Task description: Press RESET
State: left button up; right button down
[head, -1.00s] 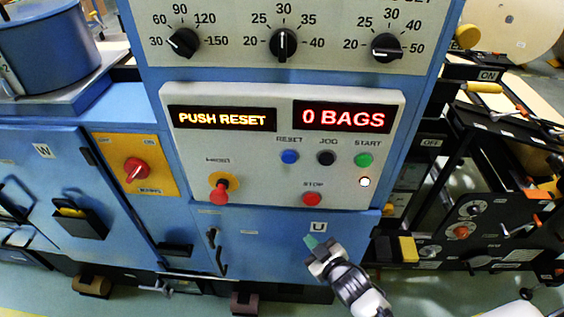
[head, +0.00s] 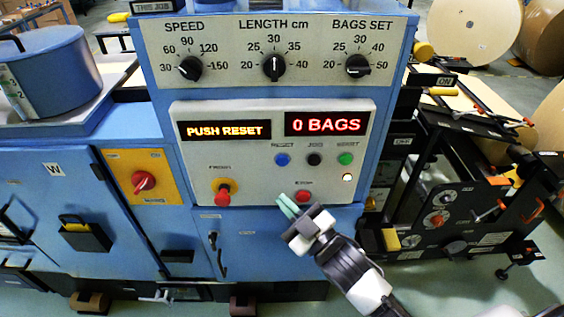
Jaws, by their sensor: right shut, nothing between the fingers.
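The blue RESET button (head: 282,160) sits on the grey control panel (head: 255,185), below the two displays. The left display (head: 225,131) reads PUSH RESET and the right display (head: 326,123) reads 0 BAGS. My right gripper (head: 289,206) is shut and empty, its greenish fingertips pointing up and left at the panel's lower edge, below RESET and just left of the red STOP button (head: 303,196). I cannot tell whether the tips touch the panel. My left gripper is not in view.
The black JOG button (head: 314,159) and green START button (head: 345,159) are right of RESET. A red knob on a yellow plate (head: 223,193) is at lower left. Three dials, such as the LENGTH dial (head: 273,67), are above. Black machinery stands at right.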

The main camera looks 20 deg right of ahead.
aim_at(282, 161)
jog(key=shift+w, duration=0.15)
jog(key=shift+w+d+b, duration=0.35)
jog(key=shift+w+d, duration=0.05)
jog(key=shift+w, duration=0.95)
jog(key=shift+w+d+b, duration=0.3)
jog(key=shift+w+d, duration=0.15)
jog(key=shift+w, duration=0.95)
jog(key=shift+w+d+b, duration=0.35)
jog(key=shift+w+d, duration=0.05)
jog(key=shift+w, duration=0.95)
jog(key=shift+w, duration=0.1)
jog(key=shift+w+d, duration=0.1)
jog(key=shift+w, duration=0.25)
jog(key=shift+w+d, duration=0.1)
jog(key=shift+w, duration=0.25)
jog(key=shift+s, duration=0.1)
jog(key=shift+s+a, duration=0.2)
jog(key=shift+s, duration=0.5)
jog(key=shift+s+p, duration=0.1)
jog(key=shift+p, duration=0.2)
